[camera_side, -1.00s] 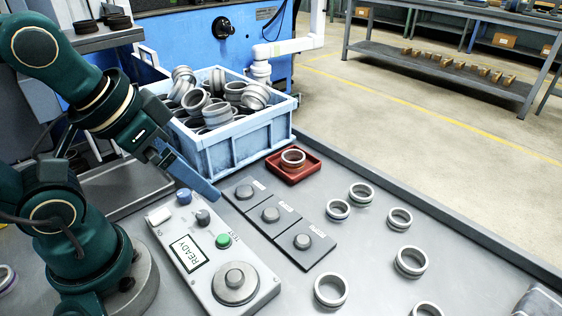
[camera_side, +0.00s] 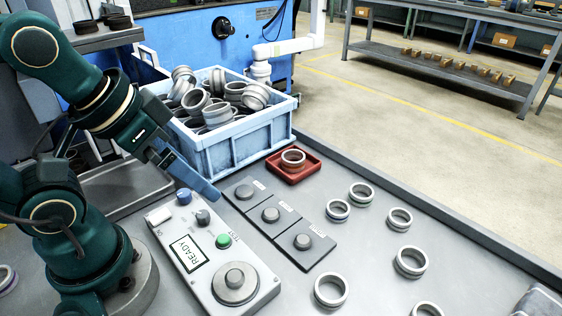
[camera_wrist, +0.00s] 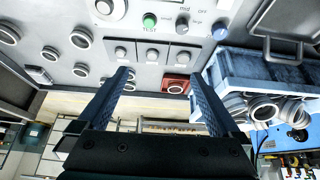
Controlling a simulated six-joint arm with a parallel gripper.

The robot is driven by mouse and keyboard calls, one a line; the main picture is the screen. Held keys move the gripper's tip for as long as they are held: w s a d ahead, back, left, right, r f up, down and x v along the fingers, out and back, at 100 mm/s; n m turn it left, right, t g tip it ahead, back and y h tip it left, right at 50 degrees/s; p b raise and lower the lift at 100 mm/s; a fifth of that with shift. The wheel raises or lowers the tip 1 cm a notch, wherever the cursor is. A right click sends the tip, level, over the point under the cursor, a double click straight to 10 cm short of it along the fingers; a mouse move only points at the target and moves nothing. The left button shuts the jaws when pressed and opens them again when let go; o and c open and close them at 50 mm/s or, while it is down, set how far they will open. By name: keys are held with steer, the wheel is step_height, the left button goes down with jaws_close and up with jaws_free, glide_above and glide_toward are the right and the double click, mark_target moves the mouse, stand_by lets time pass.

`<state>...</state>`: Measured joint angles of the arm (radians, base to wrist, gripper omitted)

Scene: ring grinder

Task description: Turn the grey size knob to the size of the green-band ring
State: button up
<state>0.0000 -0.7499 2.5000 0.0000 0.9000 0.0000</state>
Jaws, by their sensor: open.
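The control panel (camera_side: 205,262) carries a large grey round dial (camera_side: 235,281) and a smaller dark grey knob (camera_side: 203,217); I cannot tell which is the size knob. The smaller knob (camera_wrist: 182,27) also shows in the wrist view, by a "mid" label. A ring (camera_side: 361,195) at the right seems to have a faint green band, but this is too small to be sure. My gripper (camera_side: 213,196) is over the panel's far end, beside the blue knob (camera_side: 184,196). In the wrist view my gripper (camera_wrist: 161,76) is open, with nothing between its fingers.
A green TEST button (camera_side: 223,241) is on the panel. Three plates with grey knobs (camera_side: 271,214) lie beside it. A red tray (camera_side: 292,175) holds a ring. A blue crate (camera_side: 236,154) full of rings stands behind. Several loose rings (camera_side: 411,262) lie at the right.

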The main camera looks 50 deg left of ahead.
steer(key=shift+c, duration=0.3)
steer(key=c, duration=0.5)
steer(key=shift+s+m, duration=0.1)
steer(key=shift+m, duration=0.2)
steer(key=shift+c, duration=0.4)
steer(key=m+g+y, duration=0.4)
steer(key=m+g, duration=0.3)
steer(key=m, duration=0.6)
glide_above(202, 214)
steer(key=w+d, duration=0.1)
steer(key=d, duration=0.1)
step_height(202, 214, down, 6)
steer(key=shift+w+f, duration=0.1)
steer(key=shift+f+m, duration=0.3)
steer(key=shift+f, duration=0.25)
steer(key=shift+x, duration=2.4)
steer(key=shift+r, duration=0.1)
